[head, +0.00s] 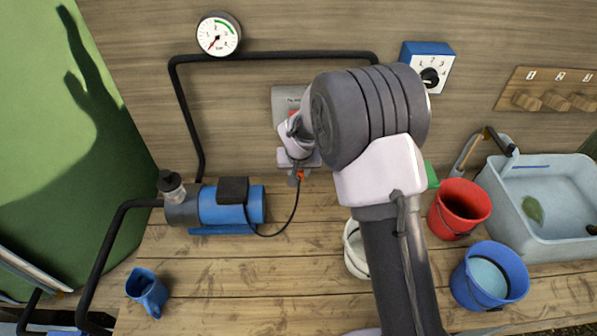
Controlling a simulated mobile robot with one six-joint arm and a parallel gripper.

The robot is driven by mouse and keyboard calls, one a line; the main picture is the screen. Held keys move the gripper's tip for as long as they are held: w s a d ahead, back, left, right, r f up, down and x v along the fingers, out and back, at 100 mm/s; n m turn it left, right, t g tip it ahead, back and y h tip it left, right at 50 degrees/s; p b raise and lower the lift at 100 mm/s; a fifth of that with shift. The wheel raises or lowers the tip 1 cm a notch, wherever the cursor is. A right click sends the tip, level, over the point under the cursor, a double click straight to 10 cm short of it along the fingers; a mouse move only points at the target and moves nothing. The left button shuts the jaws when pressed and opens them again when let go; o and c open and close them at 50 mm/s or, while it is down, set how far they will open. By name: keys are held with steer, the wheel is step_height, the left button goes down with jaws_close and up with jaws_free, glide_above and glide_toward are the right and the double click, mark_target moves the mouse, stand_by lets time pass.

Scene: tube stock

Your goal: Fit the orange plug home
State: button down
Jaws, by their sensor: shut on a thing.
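The orange plug (299,175) shows as a small orange patch just below my gripper (295,168), in front of the back wall. A black cable runs from it down and left to the blue pump (232,204). My gripper is shut on the plug, and its wrist hides most of it. A grey plate (284,98) on the wall shows behind my arm. My arm covers the plate's right and lower parts, so I cannot tell whether the plug touches a socket.
A pressure gauge (218,35) and black pipe (275,56) are on the wall. A dial box (427,64) hangs right. A red bucket (459,208), blue bucket (489,275), white bucket (354,250) and sink (540,240) stand right. A blue jug (147,291) stands front left.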

steer(key=shift+w, duration=1.25)
stand_by(1.2)
steer(key=shift+b, duration=0.3)
stand_by(0.5)
steer(key=c, duration=1)
jaws_free()
steer(key=p+v, duration=0.3)
steer(key=v, duration=1.4)
steer(key=shift+s+r, duration=0.2)
